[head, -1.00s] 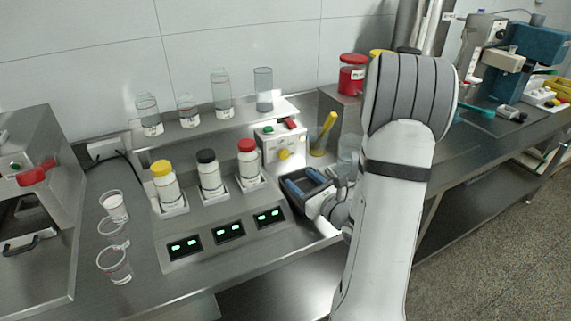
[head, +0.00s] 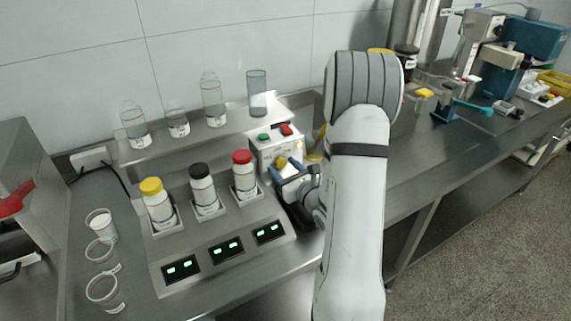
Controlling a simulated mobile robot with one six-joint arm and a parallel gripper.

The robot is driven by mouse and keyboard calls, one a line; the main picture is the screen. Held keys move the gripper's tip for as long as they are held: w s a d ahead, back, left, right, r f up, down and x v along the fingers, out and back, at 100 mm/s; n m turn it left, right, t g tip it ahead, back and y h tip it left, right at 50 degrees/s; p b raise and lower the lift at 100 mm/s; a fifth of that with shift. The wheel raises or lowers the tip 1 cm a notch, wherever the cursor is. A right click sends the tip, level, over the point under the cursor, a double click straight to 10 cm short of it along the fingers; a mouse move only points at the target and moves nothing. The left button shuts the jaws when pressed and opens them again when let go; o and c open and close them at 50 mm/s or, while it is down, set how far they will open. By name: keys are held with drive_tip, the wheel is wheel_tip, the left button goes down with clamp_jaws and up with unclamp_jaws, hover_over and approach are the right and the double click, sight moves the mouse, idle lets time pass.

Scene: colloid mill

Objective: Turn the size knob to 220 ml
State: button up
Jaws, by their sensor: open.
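The yellow size knob (head: 281,161) is on the front of a small light-coloured control box (head: 262,148). A green button (head: 264,137) and a red switch (head: 287,130) sit on the same box. My gripper (head: 288,168) is in front of the box, with its blue-tipped fingers close around the knob's sides. The fingers look spread; I cannot tell whether they touch the knob. The knob's markings are too small to read, and the gripper hides the lower right of the box.
Bottles with yellow (head: 151,185), black (head: 199,171) and red (head: 242,157) caps stand left of the gripper, behind lit displays (head: 227,248). Glassware stands on the shelf (head: 160,148) above. Clear cups (head: 101,224) are at the left. A yellow-handled item (head: 317,146) is just right of the box.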

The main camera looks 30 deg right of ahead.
drive_tip(key=shift+d, duration=0.15)
drive_tip(key=shift+c, duration=0.8)
drive_tip(key=c, duration=0.8)
drive_tip(key=shift+d, duration=0.1)
